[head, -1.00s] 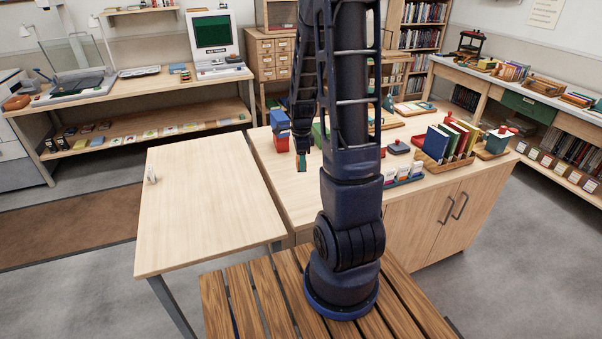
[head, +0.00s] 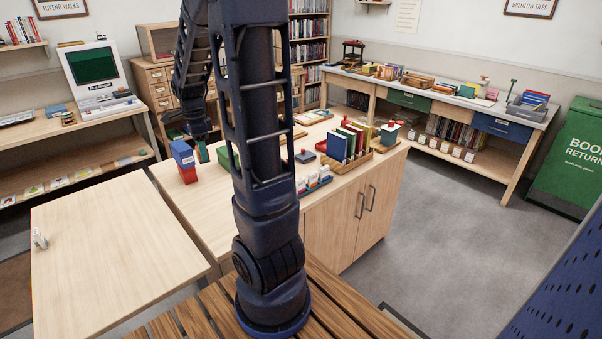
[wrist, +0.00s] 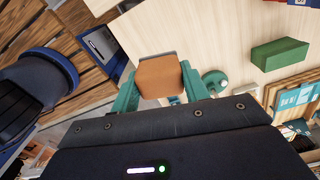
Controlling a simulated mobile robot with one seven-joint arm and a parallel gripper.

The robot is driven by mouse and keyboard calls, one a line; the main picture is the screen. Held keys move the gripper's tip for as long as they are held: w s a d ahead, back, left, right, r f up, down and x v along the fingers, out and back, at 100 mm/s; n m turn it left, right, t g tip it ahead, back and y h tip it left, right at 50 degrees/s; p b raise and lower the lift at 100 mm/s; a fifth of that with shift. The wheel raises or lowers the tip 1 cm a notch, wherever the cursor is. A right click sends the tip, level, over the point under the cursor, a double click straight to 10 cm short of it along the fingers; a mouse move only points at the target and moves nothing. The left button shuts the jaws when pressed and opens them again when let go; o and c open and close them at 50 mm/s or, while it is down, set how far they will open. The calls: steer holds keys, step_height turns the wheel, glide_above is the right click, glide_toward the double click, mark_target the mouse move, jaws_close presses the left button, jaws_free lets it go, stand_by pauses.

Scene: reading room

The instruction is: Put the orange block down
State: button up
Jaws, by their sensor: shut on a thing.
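The orange block (wrist: 161,77) sits between the teal fingers of my gripper (wrist: 160,88) in the wrist view. The fingers are shut on its two sides. In the head view my gripper (head: 202,153) hangs over the wooden cabinet top, just right of a blue block on a red block; the orange block is not clear there. A pale wooden top (wrist: 200,35) shows past the block. I cannot tell how high the block is above it.
The blue block (head: 182,154) stands on the red block (head: 188,175). A green block (wrist: 280,54) lies right of my gripper in the wrist view. A book rack (head: 346,160) and card holder (head: 314,184) stand further right. The left table (head: 110,235) is mostly bare.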

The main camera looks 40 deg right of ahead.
step_height(320, 180, up, 19)
steer(key=w+d+m, duration=0.4)
steer(key=d, duration=0.8)
steer(key=w+d+m, duration=0.4)
steer(key=d, duration=0.8)
steer(key=s+d+m, duration=0.2)
steer(key=d+m, duration=0.2)
steer(key=d, duration=0.9)
steer(key=s+d+m, duration=0.2)
steer(key=d+m, duration=0.1)
steer(key=d, duration=1)
step_height(320, 180, down, 46)
steer(key=shift+f, duration=0.25)
steer(key=shift+f, duration=0.1)
steer(key=o, duration=1)
